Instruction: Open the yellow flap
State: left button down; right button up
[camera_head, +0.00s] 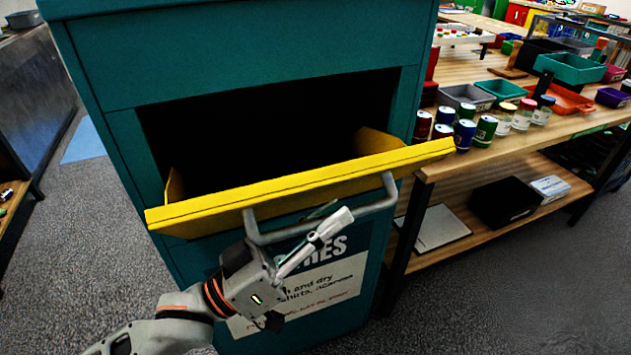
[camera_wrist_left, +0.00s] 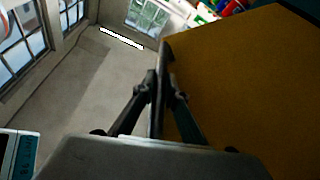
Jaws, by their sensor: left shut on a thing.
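The yellow flap (camera_head: 300,187) on the teal bin (camera_head: 240,60) is tilted outward, and a dark opening (camera_head: 260,120) shows behind it. A grey bar handle (camera_head: 375,206) is fixed to its front. My left gripper (camera_head: 328,224) is at the handle, below the flap's top edge, with its fingers shut on the handle. In the left wrist view the fingers (camera_wrist_left: 158,90) close around the grey handle bar, with the yellow flap (camera_wrist_left: 245,85) filling the right side. The inside of the bin is too dark to see. My right gripper is not in view.
A wooden table (camera_head: 480,155) stands close on the right, bearing cans, jars and coloured trays (camera_head: 570,68). Its lower shelf holds a black box (camera_head: 504,202). Grey floor (camera_head: 470,300) is clear in front of the table and left of the bin.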

pick_arm(q)
jog(key=s+d+f+m+g+b, duration=0.1)
jog(key=s+f+m+g+b, duration=0.1)
jog(key=f+m, duration=0.5)
jog(key=s+f+m+g+h+b, duration=0.1)
jog(key=s+f+m+g+b, duration=0.2)
jog(key=f, duration=0.9)
jog(key=m+g+b, duration=0.2)
jog(key=m, duration=0.1)
jog(key=shift+s+d+f+m+b, duration=0.25)
jog(key=shift+d+f+m+b, duration=0.15)
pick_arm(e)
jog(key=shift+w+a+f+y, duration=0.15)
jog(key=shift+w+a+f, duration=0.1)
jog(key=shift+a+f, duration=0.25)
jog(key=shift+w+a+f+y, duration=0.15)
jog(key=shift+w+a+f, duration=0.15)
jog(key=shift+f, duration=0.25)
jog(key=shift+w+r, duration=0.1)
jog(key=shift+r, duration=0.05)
pick_arm(q)
jog(key=c, duration=2)
grip_release()
jog(key=shift+c, duration=0.2)
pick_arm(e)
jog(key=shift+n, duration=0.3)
pick_arm(q)
jog(key=v, duration=1.2)
jog(key=shift+f, duration=0.35)
jog(key=shift+d, duration=0.15)
